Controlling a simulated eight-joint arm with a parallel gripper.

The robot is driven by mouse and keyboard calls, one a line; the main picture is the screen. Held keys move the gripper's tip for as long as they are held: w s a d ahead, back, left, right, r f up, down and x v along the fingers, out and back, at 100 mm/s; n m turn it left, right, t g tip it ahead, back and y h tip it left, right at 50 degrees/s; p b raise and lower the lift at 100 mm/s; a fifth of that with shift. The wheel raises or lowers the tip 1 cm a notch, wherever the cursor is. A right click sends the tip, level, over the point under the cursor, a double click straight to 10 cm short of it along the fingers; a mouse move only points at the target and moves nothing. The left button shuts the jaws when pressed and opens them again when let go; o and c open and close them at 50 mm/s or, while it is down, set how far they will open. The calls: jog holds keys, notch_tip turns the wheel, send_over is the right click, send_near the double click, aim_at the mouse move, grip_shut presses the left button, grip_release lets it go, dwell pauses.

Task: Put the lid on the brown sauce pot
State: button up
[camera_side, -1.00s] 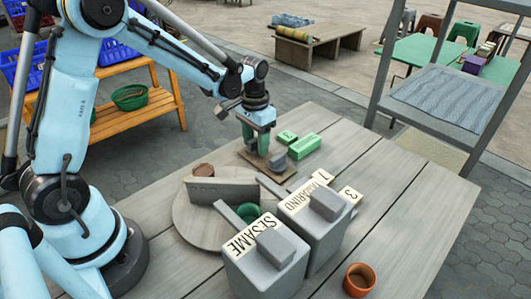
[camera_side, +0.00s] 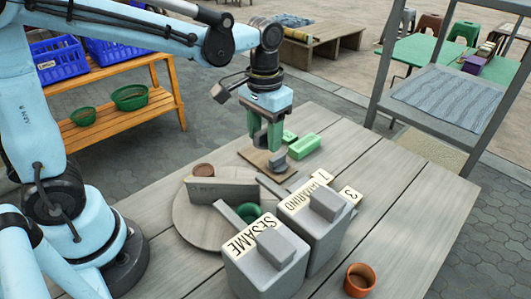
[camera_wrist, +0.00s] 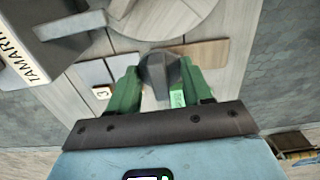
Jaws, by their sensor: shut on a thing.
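My gripper (camera_side: 266,146) points down over the tan board (camera_side: 256,156) at the far side of the table. Its green fingers are shut on a small grey block-like piece (camera_side: 278,161), which shows between the fingertips in the wrist view (camera_wrist: 158,70). Whether this piece is the lid, or touches the board, I cannot tell. A small brown pot (camera_side: 203,170) stands on the round board (camera_side: 190,228), partly hidden by a long grey slab (camera_side: 222,190). A green pot (camera_side: 249,212) is also on the round board. An orange-brown pot (camera_side: 360,280) stands at the near right.
Grey boxes labelled SESAME (camera_side: 266,265) and TAMARIND (camera_side: 312,225), with block handles, stand at the near middle. Numbered tiles (camera_side: 350,194) lie beside them. Green blocks (camera_side: 304,146) lie behind my gripper.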

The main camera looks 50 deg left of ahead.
jog(key=s+a+n, duration=0.3)
jog(key=s+a, duration=0.5)
jog(key=s, duration=0.3)
jog(key=shift+w+a+f, duration=0.1)
jog(key=shift+f, duration=1.35)
jog(key=shift+a+f, duration=0.1)
jog(key=shift+f, duration=1.3)
jog(key=shift+f, duration=0.5)
jog(key=o, duration=1.5)
jog(key=shift+r, duration=0.1)
jog(key=shift+r, duration=3.45)
